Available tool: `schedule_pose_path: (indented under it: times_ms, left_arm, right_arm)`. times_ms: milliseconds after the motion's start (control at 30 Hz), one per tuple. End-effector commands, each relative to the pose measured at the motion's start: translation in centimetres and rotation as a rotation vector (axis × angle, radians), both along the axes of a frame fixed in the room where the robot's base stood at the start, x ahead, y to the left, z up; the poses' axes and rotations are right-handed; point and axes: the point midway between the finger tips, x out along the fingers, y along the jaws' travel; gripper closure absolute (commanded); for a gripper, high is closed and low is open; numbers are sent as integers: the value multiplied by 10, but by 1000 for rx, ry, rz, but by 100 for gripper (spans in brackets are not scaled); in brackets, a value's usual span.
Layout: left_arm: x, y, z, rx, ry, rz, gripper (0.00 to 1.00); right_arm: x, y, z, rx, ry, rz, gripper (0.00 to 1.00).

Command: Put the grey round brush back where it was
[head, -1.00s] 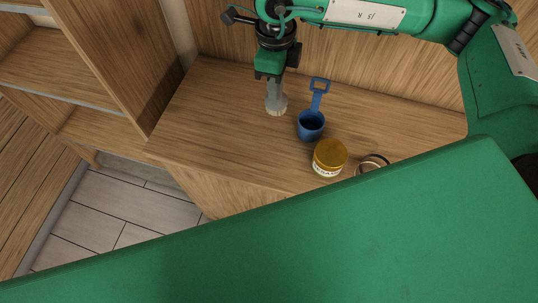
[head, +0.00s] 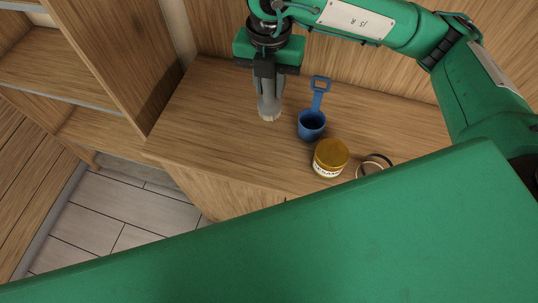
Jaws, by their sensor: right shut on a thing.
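The grey round brush (head: 268,104) is upright with its pale bristle end down, at or just above the wooden surface; I cannot tell if it touches. My right gripper (head: 266,84) is shut on its upper part from above, hiding the top. My left gripper is not in view.
A blue scoop (head: 311,123) lies just right of the brush on the wooden counter (head: 215,110). A jar with a yellow lid (head: 330,155) and a dark-rimmed round item (head: 374,163) stand further right. A shelf unit (head: 90,100) is at left. My green arm covers the lower part.

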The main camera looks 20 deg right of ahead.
Motion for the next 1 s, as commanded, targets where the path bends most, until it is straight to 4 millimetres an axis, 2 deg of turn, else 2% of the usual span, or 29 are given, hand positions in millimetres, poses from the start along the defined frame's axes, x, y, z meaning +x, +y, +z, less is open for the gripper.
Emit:
schedule_pose_path:
  times_ms: [100,300,533,867,1000]
  left_arm:
    - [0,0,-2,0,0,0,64]
    - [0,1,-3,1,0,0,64]
    - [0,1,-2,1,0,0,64]
    - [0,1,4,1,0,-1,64]
    - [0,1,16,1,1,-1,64]
  right_arm:
    - [-3,2,2,4,-3,-159,97]
    - [-5,3,4,4,-5,-362,97]
    - [-7,3,-1,4,-3,-441,97]
    - [-8,3,-55,3,0,-443,97]
    - [-8,2,-92,-1,1,-444,97]
